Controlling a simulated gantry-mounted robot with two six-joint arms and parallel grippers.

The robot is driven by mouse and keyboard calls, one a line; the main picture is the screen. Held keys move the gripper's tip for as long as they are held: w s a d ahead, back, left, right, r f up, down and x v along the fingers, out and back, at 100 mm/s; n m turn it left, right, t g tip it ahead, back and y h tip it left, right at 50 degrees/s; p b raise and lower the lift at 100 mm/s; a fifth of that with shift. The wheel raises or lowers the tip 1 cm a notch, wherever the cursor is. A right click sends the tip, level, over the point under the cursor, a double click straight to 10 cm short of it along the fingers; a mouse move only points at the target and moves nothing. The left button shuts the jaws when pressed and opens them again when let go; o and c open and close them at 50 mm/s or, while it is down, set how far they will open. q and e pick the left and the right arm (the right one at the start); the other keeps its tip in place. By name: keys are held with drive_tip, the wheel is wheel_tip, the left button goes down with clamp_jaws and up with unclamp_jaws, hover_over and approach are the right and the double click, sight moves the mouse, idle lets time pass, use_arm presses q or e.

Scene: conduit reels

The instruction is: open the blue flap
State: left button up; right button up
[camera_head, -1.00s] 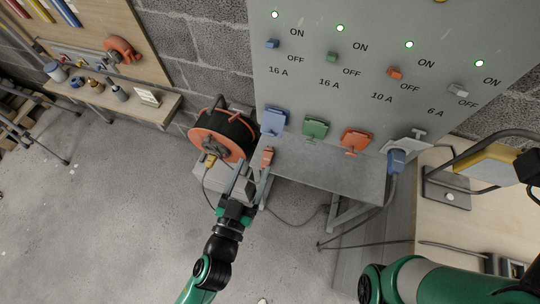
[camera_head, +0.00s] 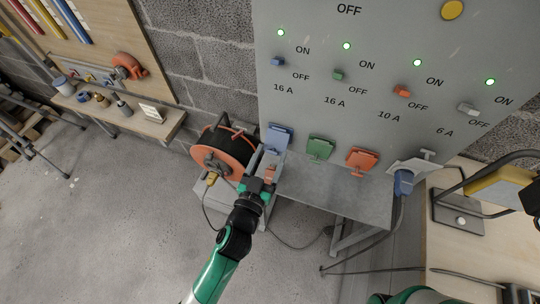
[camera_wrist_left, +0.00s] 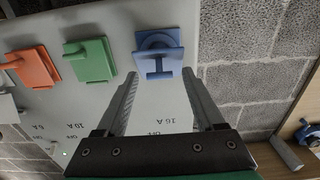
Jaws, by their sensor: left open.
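The blue flap (camera_head: 279,137) is a square cover with a T-shaped tab, at the left end of the row of socket flaps on the grey panel; it looks shut. It also shows in the left wrist view (camera_wrist_left: 158,52), upside down, just beyond the fingertips. My left gripper (camera_head: 266,153) is open and empty, just below and in front of the blue flap. In the left wrist view its fingers (camera_wrist_left: 160,76) stand to either side of the flap's tab, and I cannot tell whether they touch it. My right gripper is out of view.
A green flap (camera_head: 320,149) and an orange flap (camera_head: 362,161) sit to the right, then a blue plug (camera_head: 403,181) with a cable. An orange cable reel (camera_head: 223,152) stands close left of my gripper. A grey shelf (camera_head: 350,197) juts out below the panel.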

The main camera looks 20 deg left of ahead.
use_arm(q)
drive_tip(key=shift+w, duration=0.1)
clamp_jaws()
idle(0.3)
idle(1.1)
